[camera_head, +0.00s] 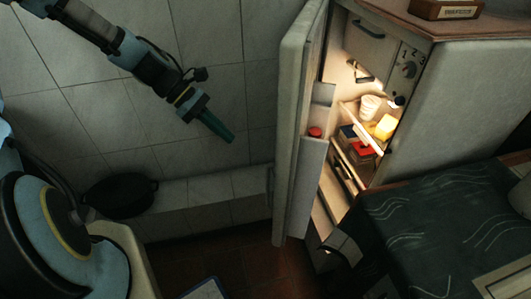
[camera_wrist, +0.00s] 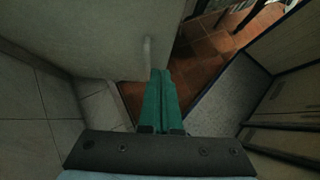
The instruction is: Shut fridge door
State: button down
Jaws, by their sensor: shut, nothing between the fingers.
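The fridge (camera_head: 466,95) stands at the right in the head view, its lit inside showing. Its pale door (camera_head: 292,130) stands wide open, swung out to the left of the fridge and seen nearly edge-on. My gripper (camera_head: 230,138) is shut and empty, pointing down and right. It appears left of the door, on its outer side, with a gap in the picture. In the wrist view, the shut green fingers (camera_wrist: 161,74) point toward a pale upright panel (camera_wrist: 90,40) with a light bar handle (camera_wrist: 147,52), which looks like the door's outer face. I see no contact.
Inside the fridge are a white cup (camera_head: 370,107), a glowing yellow item (camera_head: 385,127) and red packs. A black pot (camera_head: 120,196) sits on the tiled ledge (camera_head: 205,190). A dark cloth (camera_head: 440,225) covers a surface in front of the fridge. Red floor tiles show below the door.

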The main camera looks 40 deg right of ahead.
jog(key=r+p+x, duration=0.1)
jog(key=x, duration=0.5)
jog(key=s+d+r+p+x, duration=0.1)
jog(key=x, duration=0.5)
jog(key=shift+s+d+f+p, duration=0.25)
jog(key=shift+s+p, duration=0.05)
jog(key=shift+s, duration=0.15)
